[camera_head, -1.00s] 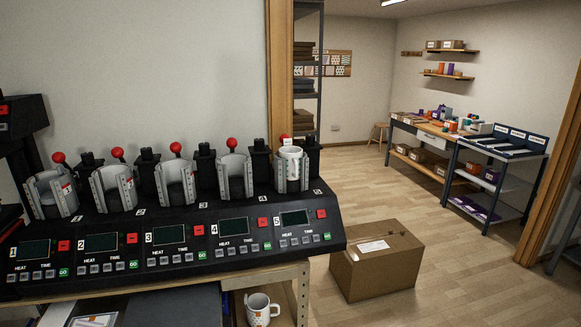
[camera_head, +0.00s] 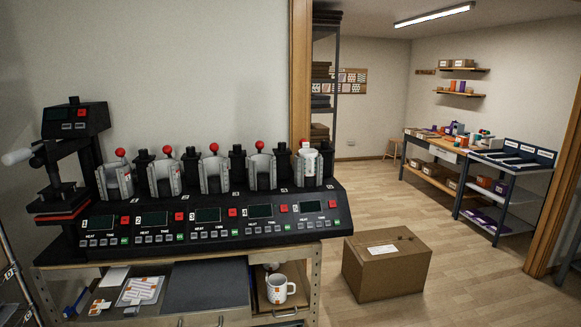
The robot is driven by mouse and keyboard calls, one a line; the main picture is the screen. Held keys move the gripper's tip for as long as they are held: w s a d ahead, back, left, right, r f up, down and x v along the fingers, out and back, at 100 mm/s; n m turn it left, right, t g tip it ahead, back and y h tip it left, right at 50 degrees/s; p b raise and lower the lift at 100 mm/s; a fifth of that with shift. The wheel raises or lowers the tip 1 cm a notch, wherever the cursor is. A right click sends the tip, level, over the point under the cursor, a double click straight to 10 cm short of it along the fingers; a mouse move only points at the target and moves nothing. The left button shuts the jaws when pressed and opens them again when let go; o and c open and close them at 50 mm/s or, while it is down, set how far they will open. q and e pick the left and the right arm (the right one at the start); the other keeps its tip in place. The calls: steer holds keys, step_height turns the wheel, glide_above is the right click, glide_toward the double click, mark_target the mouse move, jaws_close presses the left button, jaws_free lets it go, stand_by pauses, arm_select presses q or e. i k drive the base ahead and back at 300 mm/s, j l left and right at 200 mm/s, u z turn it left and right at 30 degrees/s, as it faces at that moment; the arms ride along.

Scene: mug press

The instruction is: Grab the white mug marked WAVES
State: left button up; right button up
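A white mug (camera_head: 309,164) sits in the clamp of press station 5 at the right end of the mug press (camera_head: 218,213). Any marking on it is too small to read. Another white mug (camera_head: 277,289) with an orange mark stands on the shelf below the press, toward its right side. I cannot read a WAVES marking on either mug. The other press stations look empty. Neither of my grippers is in view.
A cardboard box (camera_head: 387,264) lies on the floor right of the press bench. A flat heat press (camera_head: 72,165) stands at the left. A workbench (camera_head: 436,152) and a shelf cart (camera_head: 506,178) stand in the room behind.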

mark_target(310, 155)
steer(key=u, duration=1.65)
steer(key=l+u, duration=0.45)
steer(key=k+l+u, duration=0.1)
steer(key=u, duration=0.35)
steer(key=k+l, duration=0.1)
steer(key=l, duration=0.25)
steer(key=k+l, duration=0.15)
steer(key=l, duration=0.25)
steer(key=k+l, duration=0.1)
steer(key=l, duration=0.25)
steer(key=k+l, duration=0.15)
steer(key=l, duration=0.25)
steer(key=k+l, duration=0.1)
steer(key=l, duration=0.25)
steer(key=k+l, duration=0.1)
steer(key=l, duration=0.3)
